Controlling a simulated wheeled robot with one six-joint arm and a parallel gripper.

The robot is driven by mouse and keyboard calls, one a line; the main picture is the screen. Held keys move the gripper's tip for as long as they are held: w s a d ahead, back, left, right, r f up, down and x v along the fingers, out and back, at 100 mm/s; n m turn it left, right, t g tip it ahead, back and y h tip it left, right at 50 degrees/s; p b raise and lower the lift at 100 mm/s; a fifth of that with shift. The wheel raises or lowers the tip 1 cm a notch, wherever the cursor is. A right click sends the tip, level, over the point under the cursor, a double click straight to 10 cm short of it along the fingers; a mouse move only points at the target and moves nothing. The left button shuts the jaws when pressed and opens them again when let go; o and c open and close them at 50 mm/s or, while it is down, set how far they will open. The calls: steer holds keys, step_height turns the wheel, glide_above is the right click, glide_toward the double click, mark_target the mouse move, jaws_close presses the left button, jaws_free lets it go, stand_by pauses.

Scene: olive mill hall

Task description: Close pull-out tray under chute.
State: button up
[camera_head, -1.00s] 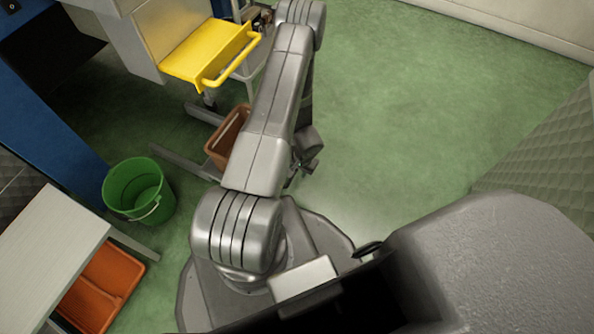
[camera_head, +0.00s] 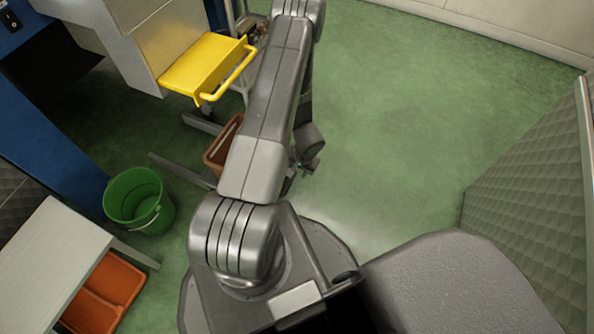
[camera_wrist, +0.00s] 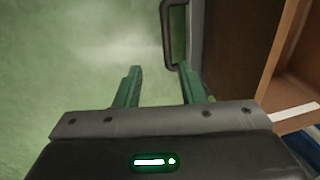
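The yellow pull-out tray (camera_head: 203,62) sticks out from under the grey metal chute housing (camera_head: 165,38) at the upper left of the head view. Its yellow bar handle (camera_head: 230,78) runs along the outer edge. My gripper (camera_head: 308,167) hangs low, to the right of the tray and below it in the head view, largely hidden by my arm. In the wrist view my gripper (camera_wrist: 160,85) has its two green fingers apart with only green floor between them. It is empty and clear of the tray, which I cannot identify in the wrist view.
A brown bin (camera_head: 222,145) stands on the floor below the tray, partly behind my arm. A green bucket (camera_head: 140,200) and a white table (camera_head: 50,255) over orange trays (camera_head: 103,295) are at left. A quilted panel (camera_head: 530,195) is at right. Green floor is open at upper right.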

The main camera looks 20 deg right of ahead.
steer(key=shift+s+d+r+p, duration=0.15)
steer(key=shift+r+p, duration=0.25)
steer(key=shift+r, duration=0.7)
steer(key=shift+s+d+r+p, duration=0.15)
steer(key=shift+r+p, duration=0.25)
steer(key=shift+r, duration=0.65)
steer(key=shift+f+b, duration=0.1)
steer(key=shift+b, duration=0.45)
